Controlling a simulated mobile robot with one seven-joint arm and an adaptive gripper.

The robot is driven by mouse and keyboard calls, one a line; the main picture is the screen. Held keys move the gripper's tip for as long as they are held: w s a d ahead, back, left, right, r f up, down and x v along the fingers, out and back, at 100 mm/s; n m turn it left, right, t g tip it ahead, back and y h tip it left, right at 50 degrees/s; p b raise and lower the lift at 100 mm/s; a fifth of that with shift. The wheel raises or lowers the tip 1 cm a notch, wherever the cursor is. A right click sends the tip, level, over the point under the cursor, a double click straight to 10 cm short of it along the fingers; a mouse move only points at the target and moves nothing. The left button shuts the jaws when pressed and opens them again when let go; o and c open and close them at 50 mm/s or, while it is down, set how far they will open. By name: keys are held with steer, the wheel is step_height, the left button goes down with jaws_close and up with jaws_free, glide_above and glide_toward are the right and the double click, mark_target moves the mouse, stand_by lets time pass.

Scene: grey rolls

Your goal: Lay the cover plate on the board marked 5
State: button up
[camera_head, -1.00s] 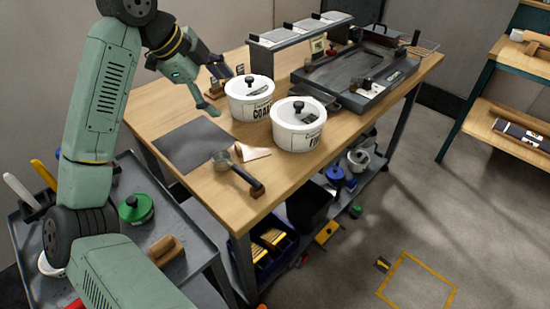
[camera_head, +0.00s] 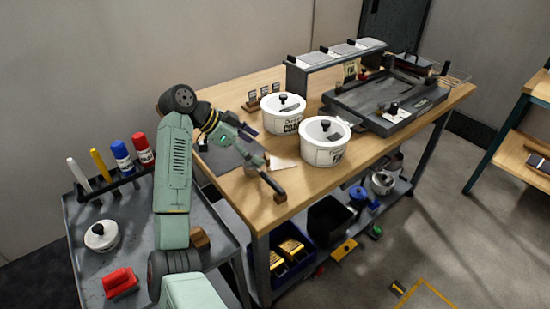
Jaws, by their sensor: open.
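No number 5 is readable, so I cannot tell which thing is the board marked 5. I cannot single out the cover plate for sure; several flat light-grey plates with dark grips (camera_head: 349,49) lie along the top of a grey raised rack (camera_head: 330,76) at the back of the wooden table. My gripper (camera_head: 246,150) is open over the dark grey mat (camera_head: 221,160) at the table's near left. A dark-handled scoop (camera_head: 268,181) is just to its right; the arm partly hides the mat. I see nothing held in the fingers.
Two white lidded pots (camera_head: 325,146) stand mid-table. A dark grey tray (camera_head: 386,103) lies at the right. Small cards on a wooden stand (camera_head: 263,98) are behind my gripper. A lower shelf holds bins (camera_head: 283,258).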

mark_target(266, 156)
steer(key=p+x, duration=0.1)
steer(key=x, duration=0.3)
steer(key=shift+f+p, duration=0.3)
steer(key=shift+f, duration=0.05)
steer(key=c, duration=1.6)
steer(key=shift+c, duration=0.2)
steer(key=shift+r, duration=0.1)
